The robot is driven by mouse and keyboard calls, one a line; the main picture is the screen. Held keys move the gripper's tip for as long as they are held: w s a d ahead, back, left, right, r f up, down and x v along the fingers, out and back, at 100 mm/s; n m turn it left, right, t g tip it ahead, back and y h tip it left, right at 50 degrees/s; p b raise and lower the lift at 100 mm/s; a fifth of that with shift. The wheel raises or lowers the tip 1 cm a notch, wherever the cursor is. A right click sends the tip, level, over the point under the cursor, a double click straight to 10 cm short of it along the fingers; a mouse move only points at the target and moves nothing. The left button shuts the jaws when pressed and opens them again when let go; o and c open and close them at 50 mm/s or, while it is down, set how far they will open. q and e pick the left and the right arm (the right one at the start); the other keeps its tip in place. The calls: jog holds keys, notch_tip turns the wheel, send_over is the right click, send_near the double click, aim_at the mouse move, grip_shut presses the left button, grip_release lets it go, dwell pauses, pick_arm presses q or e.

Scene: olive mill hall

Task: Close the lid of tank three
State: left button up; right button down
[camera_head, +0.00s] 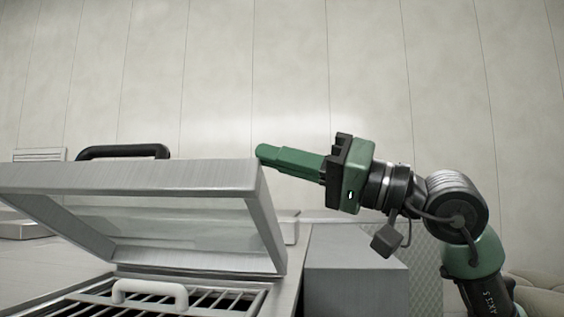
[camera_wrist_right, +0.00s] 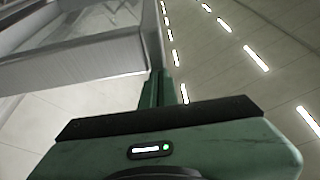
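A metal-framed lid (camera_head: 130,176) with a clear panel stands partly open, tilted up, at the left of the head view. A black handle (camera_head: 122,151) sits on its upper edge. Below it is the tank opening with a bar grate (camera_head: 215,298) and a white handle (camera_head: 150,290). No tank number is readable. My right gripper (camera_head: 264,152) points left, its fingers together and empty. Its tips are at the lid's upper right corner; whether they touch is unclear. In the right wrist view the fingers (camera_wrist_right: 160,78) lie beside the lid's metal edge (camera_wrist_right: 85,62). My left gripper is not in view.
A grey box-shaped block (camera_head: 355,270) stands right of the tank, below my right arm. More metal surfaces (camera_head: 25,226) lie at the far left. A plain panelled wall (camera_head: 300,70) fills the back. The space above the lid is clear.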

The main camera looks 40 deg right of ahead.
aim_at(257, 193)
jog(key=f+b, duration=0.1)
jog(key=s+a+f, duration=0.1)
jog(key=f, duration=0.1)
jog(key=a+f+b, duration=0.1)
jog(key=shift+s+f+b, duration=0.3)
jog(key=shift+s+b, duration=0.05)
jog(key=shift+s, duration=0.05)
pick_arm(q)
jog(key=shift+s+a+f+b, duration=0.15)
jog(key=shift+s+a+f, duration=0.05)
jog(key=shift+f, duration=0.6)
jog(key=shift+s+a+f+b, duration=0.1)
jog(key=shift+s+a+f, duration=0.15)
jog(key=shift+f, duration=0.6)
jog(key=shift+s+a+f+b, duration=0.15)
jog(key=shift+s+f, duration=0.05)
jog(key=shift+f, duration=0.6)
pick_arm(e)
jog(key=shift+s+a+f, duration=0.3)
jog(key=shift+a+f, duration=0.05)
jog(key=shift+f, duration=0.1)
